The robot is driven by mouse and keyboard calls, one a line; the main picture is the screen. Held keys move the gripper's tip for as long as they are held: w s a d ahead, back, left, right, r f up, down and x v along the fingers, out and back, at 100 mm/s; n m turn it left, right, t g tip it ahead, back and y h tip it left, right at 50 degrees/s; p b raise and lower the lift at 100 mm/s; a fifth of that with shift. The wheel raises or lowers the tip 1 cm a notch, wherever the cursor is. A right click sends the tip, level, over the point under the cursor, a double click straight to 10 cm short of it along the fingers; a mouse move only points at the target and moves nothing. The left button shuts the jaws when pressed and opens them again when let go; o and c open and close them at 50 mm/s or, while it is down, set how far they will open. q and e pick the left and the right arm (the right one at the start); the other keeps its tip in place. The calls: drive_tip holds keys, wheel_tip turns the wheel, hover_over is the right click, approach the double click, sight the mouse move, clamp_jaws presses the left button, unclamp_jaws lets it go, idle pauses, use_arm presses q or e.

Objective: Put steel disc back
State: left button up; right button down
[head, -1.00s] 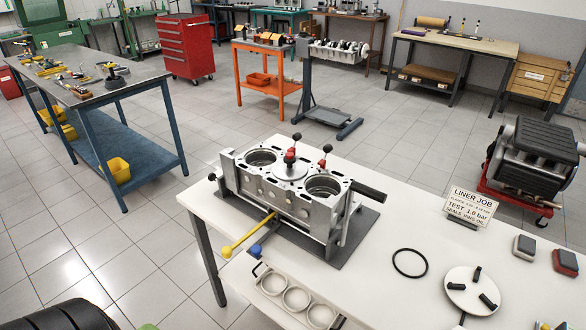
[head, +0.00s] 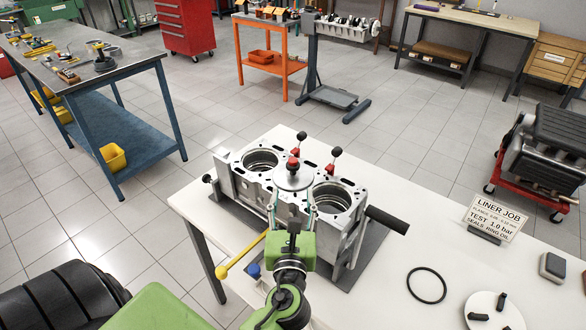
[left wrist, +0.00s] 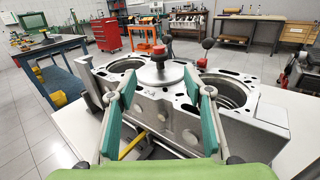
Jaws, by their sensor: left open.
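A steel disc (head: 293,178) with a red knob lies on top of the engine block (head: 337,232), between its two round bores. In the left wrist view the disc (left wrist: 158,77) and its knob stand just beyond the fingers. My left gripper (head: 294,207) is open and empty, at the near side of the block. Its two fingers (left wrist: 160,92) point at the disc from either side of the picture, apart from the knob. Part of the block's front is hidden behind my arm. My right gripper is not in view.
Black-knobbed levers (head: 335,153) rise behind the disc, and a black handle (head: 387,220) sticks out right. A yellow-ended bar (head: 238,258) juts out front left. A black ring (head: 427,285) and a pale round plate (head: 495,312) lie on the white table (head: 385,302).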

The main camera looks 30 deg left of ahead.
sight(293, 167)
use_arm(q)
drive_tip(key=x, duration=0.3)
drive_tip(key=shift+w+a+r+p, duration=0.15)
drive_tip(key=shift+r+p, duration=0.15)
drive_tip(key=shift+p, duration=0.05)
drive_tip(key=x, duration=0.2)
drive_tip(key=shift+w+a+f, duration=0.2)
drive_tip(key=shift+w+f, duration=0.05)
drive_tip(key=shift+w, duration=0.05)
drive_tip(key=shift+w+a+f, duration=0.1)
drive_tip(key=shift+w+a, duration=0.05)
drive_tip(key=shift+w, duration=0.1)
drive_tip(key=shift+w+a+p, duration=0.35)
drive_tip(key=shift+w+p, duration=0.15)
drive_tip(key=shift+p, duration=0.05)
drive_tip(key=x, duration=0.3)
drive_tip(key=shift+w+a+p, duration=0.15)
drive_tip(key=shift+p, duration=0.2)
drive_tip(key=shift+w+a+f, duration=0.1)
drive_tip(key=shift+w+a, duration=0.05)
drive_tip(key=shift+w, duration=0.05)
clamp_jaws()
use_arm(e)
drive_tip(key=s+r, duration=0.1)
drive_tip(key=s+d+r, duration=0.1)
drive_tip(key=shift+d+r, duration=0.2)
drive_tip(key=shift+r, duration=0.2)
